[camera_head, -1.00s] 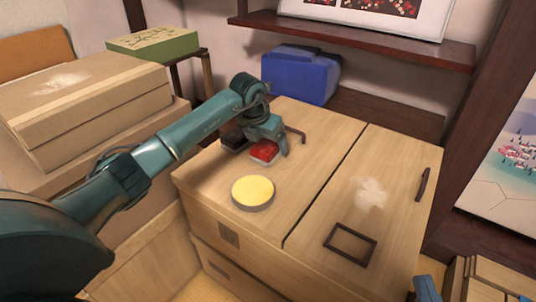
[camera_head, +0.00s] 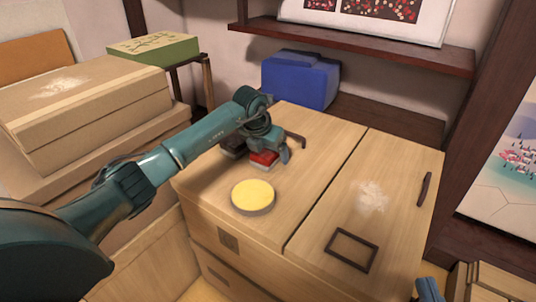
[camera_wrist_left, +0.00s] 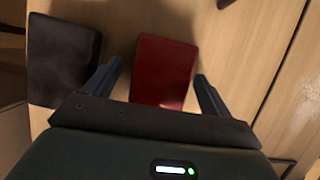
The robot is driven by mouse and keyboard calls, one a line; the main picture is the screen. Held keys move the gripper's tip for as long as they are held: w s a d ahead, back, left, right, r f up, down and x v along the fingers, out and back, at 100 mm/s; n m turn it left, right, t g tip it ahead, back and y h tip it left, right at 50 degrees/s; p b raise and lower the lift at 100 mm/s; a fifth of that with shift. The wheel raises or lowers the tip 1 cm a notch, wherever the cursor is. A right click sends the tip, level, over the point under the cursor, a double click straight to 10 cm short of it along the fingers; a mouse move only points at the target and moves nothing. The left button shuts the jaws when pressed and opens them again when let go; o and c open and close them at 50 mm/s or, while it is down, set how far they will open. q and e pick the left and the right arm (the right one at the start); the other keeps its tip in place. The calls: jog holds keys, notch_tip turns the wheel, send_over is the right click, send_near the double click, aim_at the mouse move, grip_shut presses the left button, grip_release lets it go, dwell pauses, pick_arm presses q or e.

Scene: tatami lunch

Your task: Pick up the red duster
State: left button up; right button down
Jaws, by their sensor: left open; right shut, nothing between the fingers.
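The red duster (camera_head: 264,159) lies on the wooden chest top, and my left arm partly covers it in the head view. In the left wrist view the red duster (camera_wrist_left: 163,68) sits between the two open fingers of my left gripper (camera_wrist_left: 160,80), with a gap on each side. In the head view my left gripper (camera_head: 270,153) is low over the duster. Whether the fingers reach down to its sides cannot be told. My right gripper (camera_head: 428,290) shows only in part at the bottom right edge.
A black duster (camera_wrist_left: 62,60) lies just left of the left gripper's finger. A yellow-topped round tin (camera_head: 253,196) stands in front on the chest (camera_head: 320,150). A dark square frame (camera_head: 350,250) and a chalky smudge are to the right. A blue case (camera_head: 300,80) stands behind.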

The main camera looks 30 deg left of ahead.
pick_arm(q)
jog(key=shift+c, duration=0.4)
jog(key=c, duration=1)
notch_tip(320, 180, up, 5)
jog(key=shift+r+p, duration=0.1)
jog(key=shift+p, duration=0.8)
notch_tip(320, 180, up, 4)
jog(key=shift+r+p, duration=0.1)
jog(key=shift+p, duration=0.55)
jog(key=shift+r, duration=0.55)
pick_arm(e)
jog(key=shift+s+d+n+h, duration=0.1)
jog(key=shift+d+n+h, duration=0.2)
jog(key=shift+d+n, duration=0.1)
